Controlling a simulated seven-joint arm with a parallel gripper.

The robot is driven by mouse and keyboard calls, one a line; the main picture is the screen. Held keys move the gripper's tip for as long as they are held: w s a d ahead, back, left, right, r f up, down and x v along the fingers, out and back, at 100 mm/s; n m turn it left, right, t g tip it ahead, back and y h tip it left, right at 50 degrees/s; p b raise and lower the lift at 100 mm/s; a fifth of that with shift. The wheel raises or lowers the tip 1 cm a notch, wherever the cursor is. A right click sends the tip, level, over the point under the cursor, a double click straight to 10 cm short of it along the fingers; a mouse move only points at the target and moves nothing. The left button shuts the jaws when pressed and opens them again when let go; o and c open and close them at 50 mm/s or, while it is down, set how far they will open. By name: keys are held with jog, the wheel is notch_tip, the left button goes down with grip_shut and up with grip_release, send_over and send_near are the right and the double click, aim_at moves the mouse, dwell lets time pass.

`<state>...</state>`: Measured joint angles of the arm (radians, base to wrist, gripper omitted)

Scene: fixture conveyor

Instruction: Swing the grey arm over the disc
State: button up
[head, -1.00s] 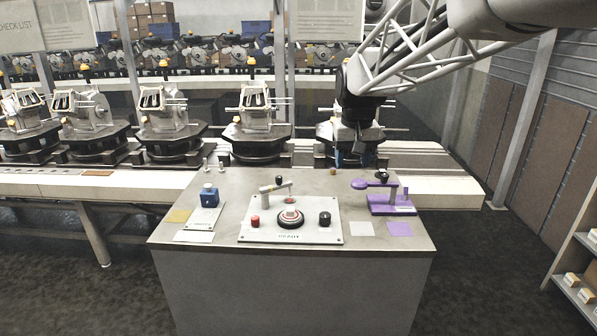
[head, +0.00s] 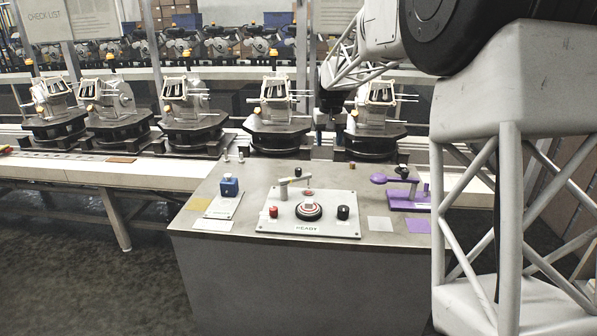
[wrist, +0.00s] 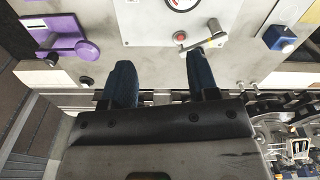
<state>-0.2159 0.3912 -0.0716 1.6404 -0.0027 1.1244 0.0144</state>
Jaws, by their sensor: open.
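The grey arm (head: 295,181) is a short bar on a post at the back left of a white plate (head: 265,222). It points right, behind the round black, white and red disc (head: 308,210), not over it. In the wrist view the grey arm (wrist: 200,44) lies just beyond my right-hand finger, and the disc (wrist: 183,4) is cut by the top edge. My gripper (wrist: 160,62) is open and empty, its two dark blue fingers apart. In the head view my gripper (head: 328,140) is behind the console's back edge, partly hard to make out.
The plate also bears a red button (head: 273,211) and a black knob (head: 343,212). A blue block (head: 229,187) stands at left. A purple fixture (head: 404,196) with its own swinging arm stands at right. The conveyor (head: 150,172) with several machines runs behind.

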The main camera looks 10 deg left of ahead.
send_over(298, 169)
jog(key=shift+n+g, duration=0.3)
jog(key=shift+n, duration=0.1)
jog(key=f, duration=1.1)
jog(key=shift+w+f, duration=0.2)
jog(key=shift+w, duration=0.05)
jog(key=shift+f, duration=0.15)
jog(key=shift+f, duration=3.8)
grip_shut()
